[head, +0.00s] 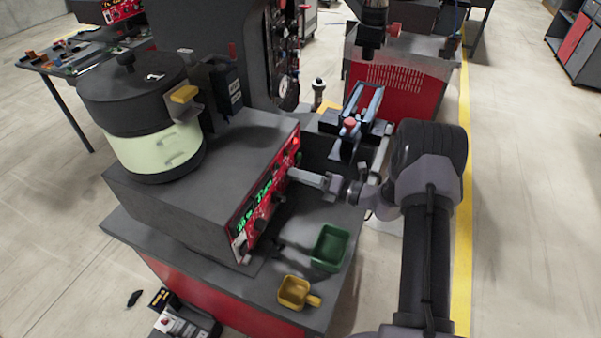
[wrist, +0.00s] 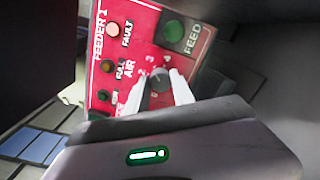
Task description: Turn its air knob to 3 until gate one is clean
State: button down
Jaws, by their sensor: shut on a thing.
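The air knob (wrist: 158,78) is a small dark knob below the AIR scale on the red FEEDER 1 panel (wrist: 130,50). My gripper (wrist: 158,84) is shut on it, with one pale finger on each side. I cannot tell which number the knob's mark points at. In the head view my gripper (head: 293,174) reaches the front panel (head: 266,195) of the feeder's control box from the right. The bowl (head: 135,95) marked 1 stands on the box, dark above and pale green below. I cannot make out gate one or whether it is clean.
On the panel, the FAULT lamp (wrist: 112,29) looks pale and lit, and the green FEED button (wrist: 173,31) is close to my fingers. A green bin (head: 330,247) and a yellow scoop (head: 294,291) lie on the bench in front of the box.

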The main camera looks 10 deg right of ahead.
dwell(0.4)
jog(key=c, duration=1.1)
grip_release()
jog(key=shift+s+d, duration=0.1)
jog(key=p+v, duration=0.2)
jog(key=v, duration=1.5)
jog(key=shift+d+f, duration=0.1)
